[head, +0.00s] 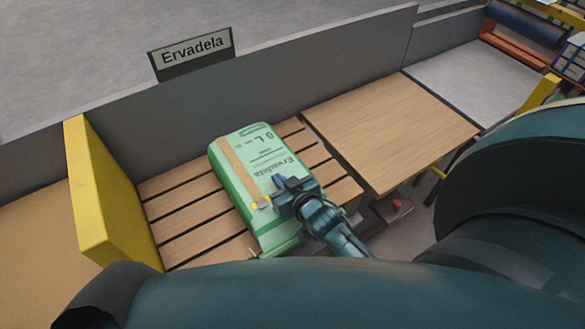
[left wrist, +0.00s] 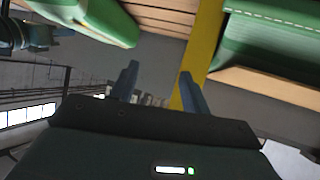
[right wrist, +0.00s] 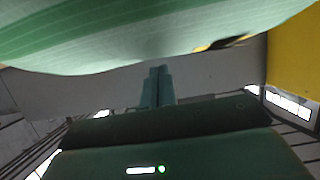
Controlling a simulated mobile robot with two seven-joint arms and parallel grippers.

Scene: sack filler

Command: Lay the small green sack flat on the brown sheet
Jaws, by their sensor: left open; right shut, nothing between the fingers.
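A green and white sack (head: 255,165) lettered "Ervadela" lies flat on wooden slats, a tan strip running along its top. My right gripper (head: 281,184) is over the sack's right side in the head view. In the right wrist view its fingers (right wrist: 157,85) are together and empty, with green sack cloth (right wrist: 150,35) close by. My left gripper (left wrist: 158,80) is open and empty in its wrist view. Green sack surfaces show there at upper left (left wrist: 85,18) and upper right (left wrist: 265,40). A plain brown surface (head: 35,235) lies left of the yellow divider; I cannot tell whether it is the sheet.
The yellow divider (head: 95,190) stands left of the slatted platform (head: 180,215). A grey wall with an "Ervadela" sign (head: 192,52) runs behind. A bare wooden board (head: 390,130) and a grey surface (head: 475,80) lie to the right. My arm links fill the foreground.

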